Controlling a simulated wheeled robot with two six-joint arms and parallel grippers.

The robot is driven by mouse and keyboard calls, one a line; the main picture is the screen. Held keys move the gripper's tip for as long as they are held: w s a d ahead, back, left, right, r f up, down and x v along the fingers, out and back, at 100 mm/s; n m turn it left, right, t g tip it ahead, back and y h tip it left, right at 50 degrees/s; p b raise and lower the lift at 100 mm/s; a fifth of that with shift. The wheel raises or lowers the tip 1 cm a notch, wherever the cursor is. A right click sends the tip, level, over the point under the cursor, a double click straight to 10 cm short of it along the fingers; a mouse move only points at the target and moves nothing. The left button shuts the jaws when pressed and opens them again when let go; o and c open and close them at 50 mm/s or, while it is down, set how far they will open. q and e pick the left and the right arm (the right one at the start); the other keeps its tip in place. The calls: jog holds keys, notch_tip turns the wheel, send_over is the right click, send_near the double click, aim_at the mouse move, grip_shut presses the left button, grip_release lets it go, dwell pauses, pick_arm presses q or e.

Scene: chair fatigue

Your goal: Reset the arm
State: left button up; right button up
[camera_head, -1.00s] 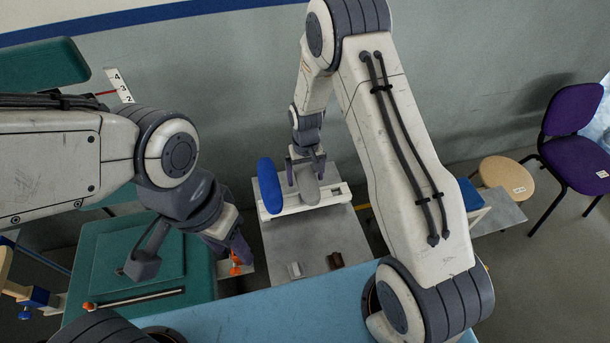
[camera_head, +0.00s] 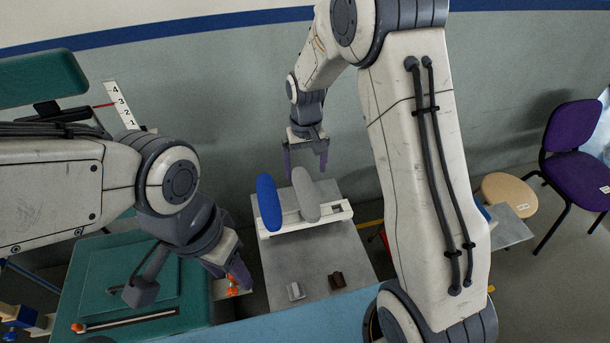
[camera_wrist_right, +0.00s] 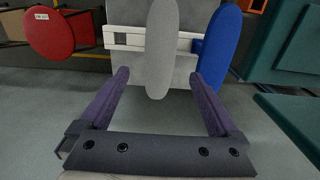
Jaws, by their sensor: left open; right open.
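My right gripper (camera_head: 306,160) is open and empty above the far end of a grey metal plate. Its two purple fingers point down in the head view. A grey oval pad (camera_head: 306,196) and a blue oval pad (camera_head: 268,203) stand side by side on a white bar, just below and in front of the right gripper. In the right wrist view, the open fingers (camera_wrist_right: 155,88) reach either side of the grey pad (camera_wrist_right: 162,45) without gripping it, with the blue pad (camera_wrist_right: 217,42) on the right. My left gripper (camera_head: 240,276) is open at the lower left, near a small orange part; its fingers are partly hidden.
The grey metal plate (camera_head: 310,260) carries two small blocks. A green seat (camera_head: 90,265) lies at left, with a green backrest (camera_head: 40,78) behind. A purple chair (camera_head: 575,160) and beige stool (camera_head: 507,193) stand right. A red stool seat (camera_wrist_right: 60,40) shows in the wrist view.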

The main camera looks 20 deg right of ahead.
dwell(0.4)
jog(key=s+a+r+n, duration=0.3)
jog(key=s+a+r, duration=0.5)
jog(key=s, duration=0.3)
jog(key=s+a+r+n, duration=0.1)
jog(key=s+n, duration=0.1)
jog(key=s, duration=0.6)
jog(key=s+r+n+y, duration=0.1)
jog(key=s+r+n, duration=0.1)
jog(key=s, duration=0.7)
jog(key=shift+s+a+r, duration=0.15)
jog(key=shift+s+a, duration=0.05)
jog(key=shift+a, duration=0.15)
